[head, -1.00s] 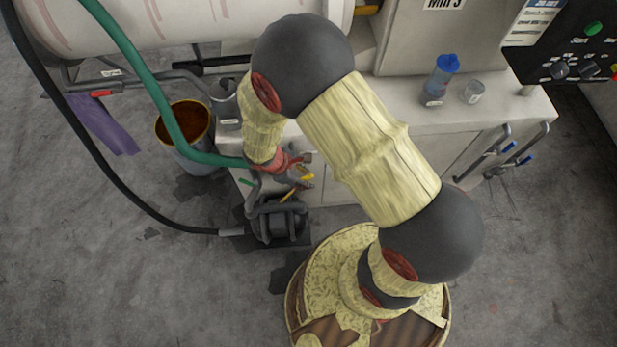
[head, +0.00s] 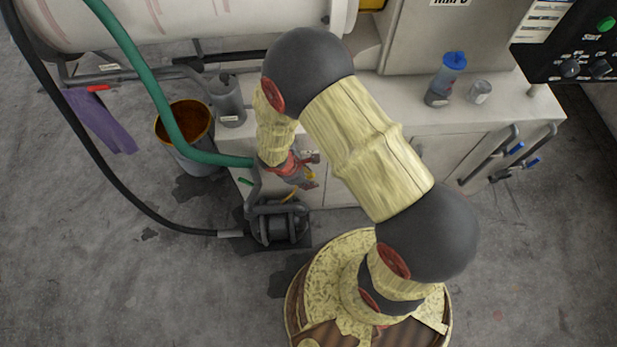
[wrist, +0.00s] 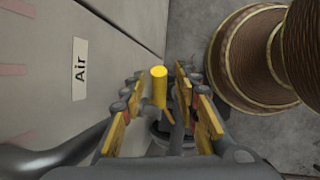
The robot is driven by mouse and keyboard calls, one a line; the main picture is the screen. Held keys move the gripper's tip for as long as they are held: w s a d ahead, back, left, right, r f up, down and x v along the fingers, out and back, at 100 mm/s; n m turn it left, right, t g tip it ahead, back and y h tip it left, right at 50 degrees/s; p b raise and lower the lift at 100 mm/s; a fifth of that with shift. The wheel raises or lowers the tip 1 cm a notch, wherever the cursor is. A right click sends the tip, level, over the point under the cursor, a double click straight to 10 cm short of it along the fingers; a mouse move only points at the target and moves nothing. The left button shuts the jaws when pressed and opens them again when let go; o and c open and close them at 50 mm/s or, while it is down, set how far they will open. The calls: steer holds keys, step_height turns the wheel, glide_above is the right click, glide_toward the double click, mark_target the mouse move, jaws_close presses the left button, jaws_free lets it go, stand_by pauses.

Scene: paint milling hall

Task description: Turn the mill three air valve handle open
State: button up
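The yellow valve handle (wrist: 159,86) shows in the wrist view as a short upright bar beside the grey cabinet wall, next to a white label reading "Air" (wrist: 80,69). My gripper (wrist: 160,78) is open, its yellow-and-grey fingers on either side of the handle, with a narrow gap on each side. In the head view my gripper (head: 306,172) is low at the front of the cabinet, under my forearm. The handle and valve body cannot be made out clearly there.
A black pump (head: 277,224) sits on the floor just below. A green hose (head: 150,82) and a bucket (head: 196,150) are to the left. A blue-capped bottle (head: 446,80) and small jar (head: 479,91) stand on the cabinet top (head: 400,105).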

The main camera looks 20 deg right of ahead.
steer(key=shift+c, duration=0.7)
jaws_close()
